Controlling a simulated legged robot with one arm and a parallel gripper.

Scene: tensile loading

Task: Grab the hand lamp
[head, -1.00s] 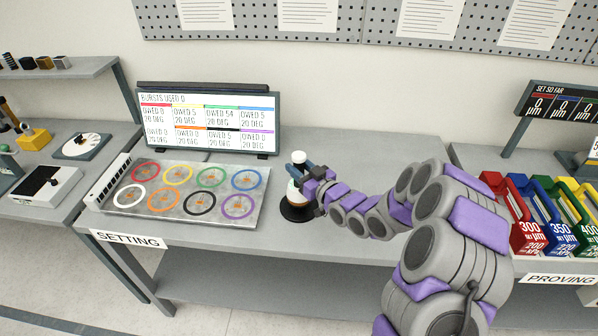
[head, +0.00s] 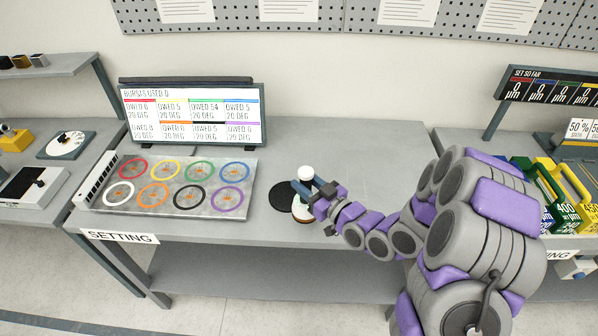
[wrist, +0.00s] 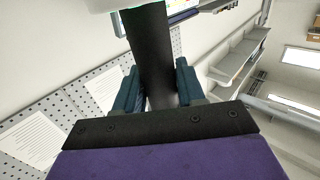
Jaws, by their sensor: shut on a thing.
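The hand lamp has a white cap (head: 306,173) on top and a paler, wider lower part with a dark rim. My gripper (head: 312,189) is shut on it, coming from the right in the head view. In the wrist view the lamp's dark round shaft (wrist: 152,50) stands between the two blue-grey fingers of my gripper (wrist: 156,88). The lamp is upright, just to the right of a black round pad (head: 278,194) on the bench. My gripper hides part of its middle. I cannot tell how far its base is above the bench.
A tray of coloured rings (head: 170,208) lies left of the pad, with a screen (head: 193,118) behind it. The bench top (head: 375,160) behind my arm is clear. Coloured holders (head: 572,195) stand on the right bench.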

